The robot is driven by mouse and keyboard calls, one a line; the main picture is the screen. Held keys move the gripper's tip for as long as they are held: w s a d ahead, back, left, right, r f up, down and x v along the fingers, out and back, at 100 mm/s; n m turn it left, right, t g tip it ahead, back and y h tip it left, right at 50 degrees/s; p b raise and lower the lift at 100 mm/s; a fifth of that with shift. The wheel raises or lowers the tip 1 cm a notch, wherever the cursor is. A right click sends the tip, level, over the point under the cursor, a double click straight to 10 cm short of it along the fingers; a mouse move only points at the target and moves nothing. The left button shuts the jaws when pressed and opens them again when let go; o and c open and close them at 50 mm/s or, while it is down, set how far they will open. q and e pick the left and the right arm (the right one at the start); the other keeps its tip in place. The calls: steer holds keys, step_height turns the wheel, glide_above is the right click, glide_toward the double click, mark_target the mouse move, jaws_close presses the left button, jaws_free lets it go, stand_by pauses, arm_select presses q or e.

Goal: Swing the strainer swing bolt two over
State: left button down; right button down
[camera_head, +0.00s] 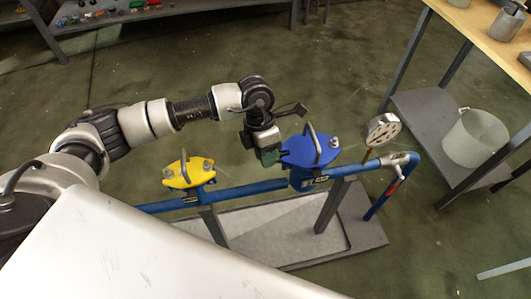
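A blue strainer cover (309,151) with an upright grey handle (314,141) sits on the blue pipe in the middle of the view. A metal swing bolt (333,142) shows at its right end. A smaller yellow cover (188,172) with a handle and a bolt (168,173) at its left end and another (207,165) at its right end sits farther left on the pipe. I cannot tell which bolt is number two. My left gripper (271,157) points down at the left end of the blue cover and hides that end. Contact and finger opening are unclear. My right gripper is out of view.
A round gauge (381,130) and a valve handle (395,160) stand on the pipe's right part. The pipe (250,189) runs above a grey tray (365,228). A wooden table (480,25) with a bucket (474,138) on its lower shelf is at right.

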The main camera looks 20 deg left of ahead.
arm_select(q)
steer(key=shift+w+d+r+y+p, duration=0.2)
steer(key=shift+r+y+p, duration=0.1)
steer(key=shift+r+y, duration=0.1)
steer(key=shift+w+d+r+g+y, duration=0.2)
steer(key=shift+d+g+y, duration=0.15)
steer(key=shift+g+y, duration=0.4)
steer(key=c, duration=1.2)
jaws_free()
steer(key=shift+r, duration=0.1)
steer(key=v, duration=1)
steer(key=shift+w+r, duration=0.15)
steer(key=shift+r, duration=0.1)
